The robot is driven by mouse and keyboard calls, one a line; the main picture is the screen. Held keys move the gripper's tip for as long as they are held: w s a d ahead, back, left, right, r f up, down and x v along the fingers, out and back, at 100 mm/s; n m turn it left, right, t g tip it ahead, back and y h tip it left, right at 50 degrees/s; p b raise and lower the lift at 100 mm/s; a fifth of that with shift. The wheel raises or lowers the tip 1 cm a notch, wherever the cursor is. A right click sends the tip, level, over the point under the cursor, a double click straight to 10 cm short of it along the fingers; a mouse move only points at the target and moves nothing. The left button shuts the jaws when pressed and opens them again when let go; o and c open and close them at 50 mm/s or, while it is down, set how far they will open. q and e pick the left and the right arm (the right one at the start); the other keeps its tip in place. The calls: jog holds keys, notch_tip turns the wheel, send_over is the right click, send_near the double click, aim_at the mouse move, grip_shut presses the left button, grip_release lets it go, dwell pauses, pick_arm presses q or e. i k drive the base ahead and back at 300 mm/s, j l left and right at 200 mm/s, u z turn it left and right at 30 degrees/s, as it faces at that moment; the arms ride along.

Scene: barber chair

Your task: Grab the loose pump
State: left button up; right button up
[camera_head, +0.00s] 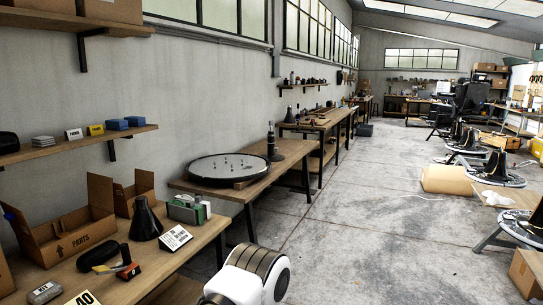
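A slim dark upright piece (272,146) with a wider foot stands on the second wooden table along the left wall. It looks like a loose pump, but it is small and I cannot be sure. A black cone-shaped piece (145,220) stands on the nearest table. A white rounded part of my own body with brown bands shows at the bottom middle. Neither of my grippers is in view.
The nearest table also holds an open cardboard box marked PARTS (72,226), a green-and-white item (188,209) and small tools. Chair bases with black cones (496,167) stand on the floor at right. The concrete floor (350,240) between is mostly clear.

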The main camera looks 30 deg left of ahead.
aim_at(270, 155)
jog(key=i+j+u, duration=0.25)
jog(key=i, duration=1)
jog(key=i+u, duration=0.25)
jog(key=i, duration=1)
